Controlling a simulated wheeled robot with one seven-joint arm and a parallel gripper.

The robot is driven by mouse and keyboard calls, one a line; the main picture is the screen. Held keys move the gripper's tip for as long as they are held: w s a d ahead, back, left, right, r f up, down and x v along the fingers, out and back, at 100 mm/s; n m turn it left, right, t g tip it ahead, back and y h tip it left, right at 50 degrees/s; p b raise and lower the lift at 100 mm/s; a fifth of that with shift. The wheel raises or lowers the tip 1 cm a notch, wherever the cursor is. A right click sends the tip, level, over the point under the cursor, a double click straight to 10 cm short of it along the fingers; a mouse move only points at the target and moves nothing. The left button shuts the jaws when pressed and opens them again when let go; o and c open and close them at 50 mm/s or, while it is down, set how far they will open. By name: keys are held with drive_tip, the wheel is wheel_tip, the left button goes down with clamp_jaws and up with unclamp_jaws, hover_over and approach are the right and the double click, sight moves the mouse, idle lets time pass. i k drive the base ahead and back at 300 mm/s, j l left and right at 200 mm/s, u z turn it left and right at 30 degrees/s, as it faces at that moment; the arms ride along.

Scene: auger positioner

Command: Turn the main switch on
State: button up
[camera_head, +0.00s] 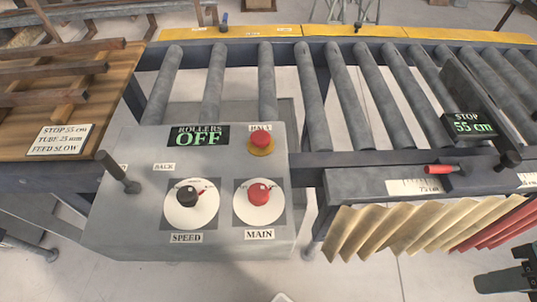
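The main switch (259,193) is a red round knob on a white disc, above a label reading MAIN, on the right of the grey control panel (118,225). I cannot read the position marks on its disc. The display (198,136) above reads ROLLERS OFF in green.
A black SPEED knob (187,196) is left of the main switch. A red button on a yellow base (261,141) sits above it. A black lever (118,172) rises at the panel's left. Rollers (312,88) lie behind; a pleated cover (400,230) hangs right.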

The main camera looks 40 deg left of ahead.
sight(257, 194)
drive_tip(key=u, duration=0.5)
drive_tip(key=j+u, duration=0.1)
drive_tip(key=u, duration=0.4)
drive_tip(key=i+u, duration=0.1)
drive_tip(key=u, duration=0.35)
drive_tip(key=j+u, duration=0.1)
drive_tip(key=u, duration=0.4)
drive_tip(key=i+l, duration=0.15)
drive_tip(key=l, duration=0.3)
